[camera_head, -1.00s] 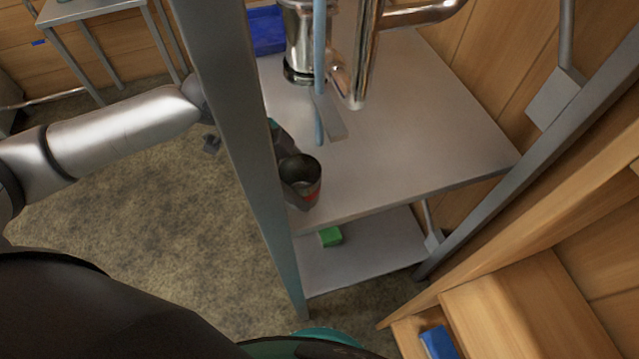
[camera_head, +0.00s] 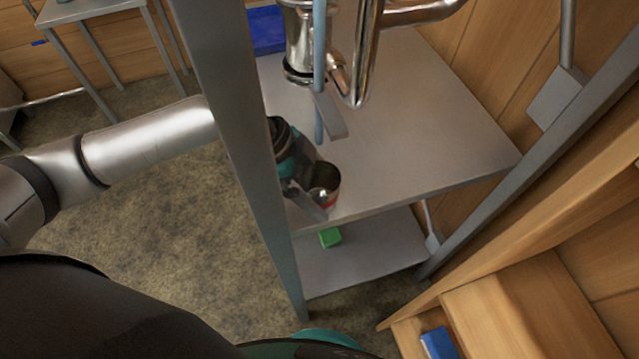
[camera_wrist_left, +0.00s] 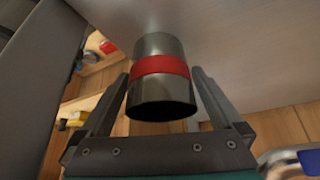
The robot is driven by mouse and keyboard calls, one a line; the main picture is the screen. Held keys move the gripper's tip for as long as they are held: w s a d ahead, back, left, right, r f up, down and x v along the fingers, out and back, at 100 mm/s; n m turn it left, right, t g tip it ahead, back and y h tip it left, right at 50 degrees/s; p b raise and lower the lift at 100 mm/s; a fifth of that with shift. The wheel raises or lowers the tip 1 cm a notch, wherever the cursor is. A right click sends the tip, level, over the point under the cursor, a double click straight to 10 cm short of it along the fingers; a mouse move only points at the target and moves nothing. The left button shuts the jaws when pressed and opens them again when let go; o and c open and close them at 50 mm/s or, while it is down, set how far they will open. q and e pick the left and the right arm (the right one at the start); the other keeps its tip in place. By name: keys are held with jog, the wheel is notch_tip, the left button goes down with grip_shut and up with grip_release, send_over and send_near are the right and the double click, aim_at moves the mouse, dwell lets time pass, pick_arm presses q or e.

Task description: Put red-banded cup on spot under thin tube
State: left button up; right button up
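The red-banded cup (camera_head: 325,183) is dark metal with a red band, over the near left part of the steel table (camera_head: 430,130). My right gripper is not in view.
A grey post (camera_head: 236,130) stands in front of my left arm. A metal vessel (camera_head: 300,45) and a bent pipe (camera_head: 362,70) stand behind the cup. A green block (camera_head: 330,237) lies on the lower shelf. The table's right side is clear.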

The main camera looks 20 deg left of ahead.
pick_arm(q)
jog(key=p+v, duration=0.2)
jog(key=v, duration=1)
jog(key=shift+r, duration=0.1)
